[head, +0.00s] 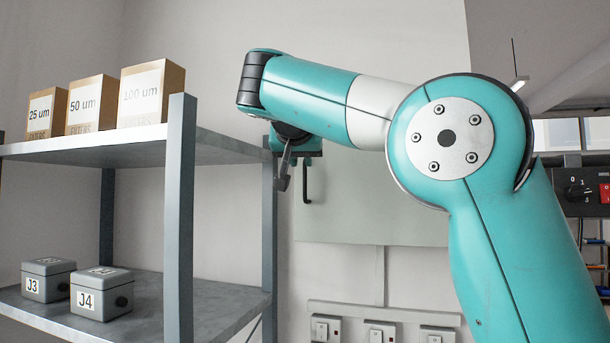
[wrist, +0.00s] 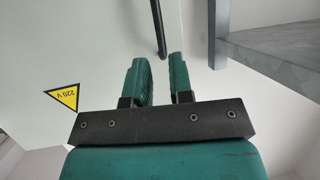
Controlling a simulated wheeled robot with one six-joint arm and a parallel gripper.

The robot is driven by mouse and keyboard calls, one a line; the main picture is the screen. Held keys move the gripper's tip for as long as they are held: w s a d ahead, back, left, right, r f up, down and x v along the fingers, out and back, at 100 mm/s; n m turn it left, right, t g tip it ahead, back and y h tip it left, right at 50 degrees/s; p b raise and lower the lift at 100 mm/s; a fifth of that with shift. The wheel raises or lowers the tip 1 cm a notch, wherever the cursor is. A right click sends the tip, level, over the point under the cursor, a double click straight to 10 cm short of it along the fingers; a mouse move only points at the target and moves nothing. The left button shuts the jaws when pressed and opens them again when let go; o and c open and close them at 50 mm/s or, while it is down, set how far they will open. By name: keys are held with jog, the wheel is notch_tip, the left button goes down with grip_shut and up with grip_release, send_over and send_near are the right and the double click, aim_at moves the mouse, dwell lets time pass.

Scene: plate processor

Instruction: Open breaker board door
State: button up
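The breaker board door (head: 370,205) is a flat pale panel on the wall behind my arm, and it looks shut. It also fills the left of the wrist view (wrist: 70,45). Its black bar handle (head: 306,182) stands upright near the door's left edge. In the wrist view the handle (wrist: 158,25) comes down from the top, its end near the gap between my fingertips. My gripper (head: 284,172) is just left of the handle in the head view. In the wrist view my gripper (wrist: 161,62) has its two green fingers apart with nothing held. I cannot tell the exact depth to the handle.
A grey metal shelf (head: 215,147) stands close on the left, holding cardboard boxes (head: 90,103) and grey boxes (head: 101,292). The shelf also shows at the wrist view's upper right (wrist: 290,65). Switches (head: 380,332) line the wall below. A yellow warning sign (wrist: 64,97) is on the door.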

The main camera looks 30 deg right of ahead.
aim_at(305, 171)
jog(key=p+x, duration=0.1)
jog(key=x, duration=0.6)
jog(key=shift+w+d+f, duration=0.1)
jog(key=shift+w+d, duration=0.1)
grip_shut()
